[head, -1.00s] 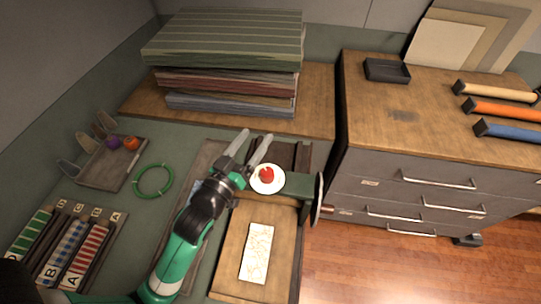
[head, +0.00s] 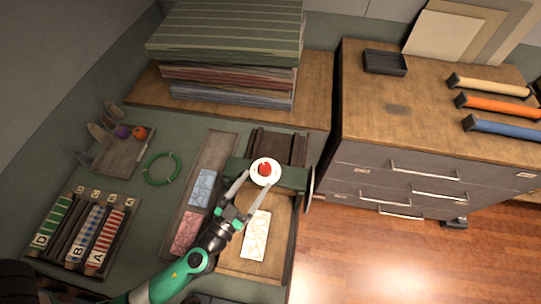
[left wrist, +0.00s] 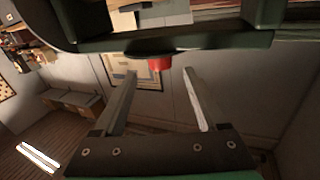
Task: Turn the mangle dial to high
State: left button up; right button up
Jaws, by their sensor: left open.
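The mangle dial is a white disc (head: 256,168) with a red knob (head: 265,170) on top of the dark green mangle beam (head: 292,177). My left gripper (head: 257,181) is open, its fingers pointing at the dial from the near left side. In the left wrist view, the red knob (left wrist: 160,64) shows ahead, between and beyond the open fingertips (left wrist: 159,75). No contact can be made out. The knob's pointer and any dial markings are too small to read. My right gripper is not in view.
A wooden board with a pale carved block (head: 256,236) lies before the mangle. A tray with blue and pink blocks (head: 203,187) is left of it. A green ring (head: 162,168), striped rolls (head: 98,240) and stacked fabric (head: 230,45) stand around. A drawer cabinet (head: 370,175) is at right.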

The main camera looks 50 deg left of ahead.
aim_at(271, 163)
pick_arm(q)
jog(key=p+x, duration=0.1)
jog(key=x, duration=0.8)
jog(key=shift+w+a+r, duration=0.1)
jog(key=shift+w+a, duration=0.05)
jog(key=shift+w, duration=0.15)
grip_shut()
